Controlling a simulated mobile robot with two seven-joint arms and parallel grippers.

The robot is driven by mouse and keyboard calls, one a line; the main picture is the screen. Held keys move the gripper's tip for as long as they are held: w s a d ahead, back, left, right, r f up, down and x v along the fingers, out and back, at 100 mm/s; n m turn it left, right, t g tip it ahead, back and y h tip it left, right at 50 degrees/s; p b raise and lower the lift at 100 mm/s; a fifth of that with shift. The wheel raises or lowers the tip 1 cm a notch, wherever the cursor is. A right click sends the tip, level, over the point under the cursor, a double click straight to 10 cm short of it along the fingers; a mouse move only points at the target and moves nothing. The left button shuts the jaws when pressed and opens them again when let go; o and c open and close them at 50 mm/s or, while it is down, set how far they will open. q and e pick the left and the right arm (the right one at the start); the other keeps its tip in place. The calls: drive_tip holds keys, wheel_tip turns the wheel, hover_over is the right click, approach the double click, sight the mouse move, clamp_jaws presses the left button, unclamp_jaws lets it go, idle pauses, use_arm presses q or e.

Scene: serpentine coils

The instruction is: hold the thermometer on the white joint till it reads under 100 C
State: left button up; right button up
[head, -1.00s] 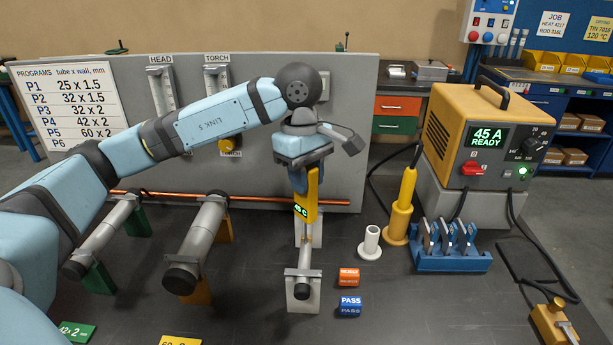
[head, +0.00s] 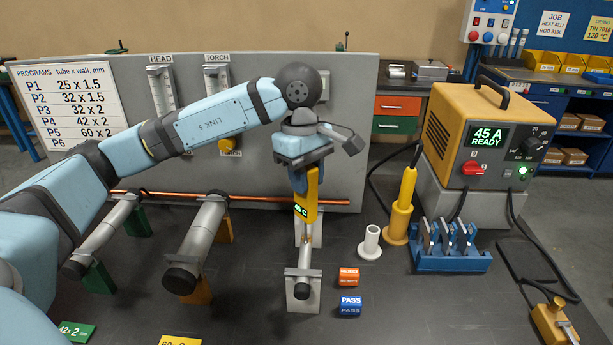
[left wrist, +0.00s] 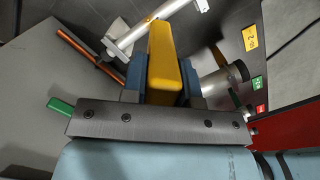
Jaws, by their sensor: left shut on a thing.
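The yellow thermometer (head: 312,186) is in my left gripper (head: 306,172), which is shut on it; in the left wrist view the thermometer (left wrist: 163,62) sits between the blue fingers. Its small green display shows a reading that looks like 45 C or so. It points down over the pipe on the white supports (head: 303,292), the white joint. The thermometer's lower end is at the pipe's far part; whether the tip touches cannot be made out. My right gripper is not in view.
Pipes on green (head: 99,278) and orange (head: 198,291) supports stand to the left. REJECT (head: 348,279) and PASS (head: 350,306) blocks lie right of the white joint. A copper rod (head: 260,199) runs behind. A yellow torch (head: 402,205) and welder (head: 486,135) stand at right.

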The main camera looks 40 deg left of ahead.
use_arm(q)
drive_tip(key=shift+r, duration=0.2)
idle(0.4)
drive_tip(key=shift+r+p, duration=1.3)
drive_tip(key=shift+r, duration=1.55)
drive_tip(key=shift+s+f, duration=0.1)
